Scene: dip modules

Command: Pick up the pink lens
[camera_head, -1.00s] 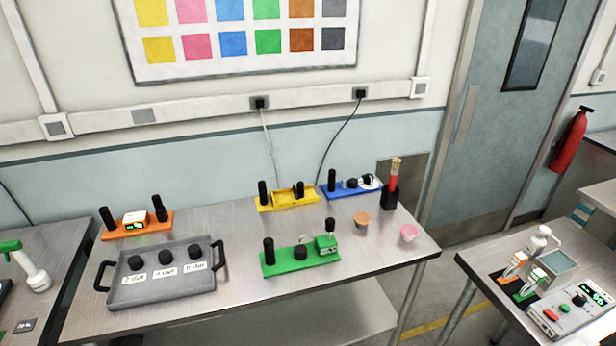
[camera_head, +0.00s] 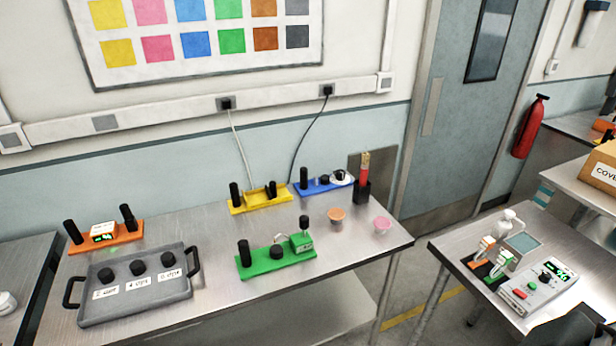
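A small pink round item (camera_head: 382,225), shaped like a shallow cup, stands near the right end of the long metal table (camera_head: 345,262). It is the only loose pink object I see, and I cannot tell for certain that it is the pink lens. An orange cup-like item (camera_head: 337,216) stands to its left. Neither of my grippers is in view.
Green (camera_head: 275,262), yellow (camera_head: 259,199), blue (camera_head: 322,185) and orange (camera_head: 104,237) modules stand on the table. A grey tray (camera_head: 135,310) with black knobs is at left. A black holder with a red-handled item (camera_head: 364,182) is behind the pink item. A second table (camera_head: 455,245) is at right.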

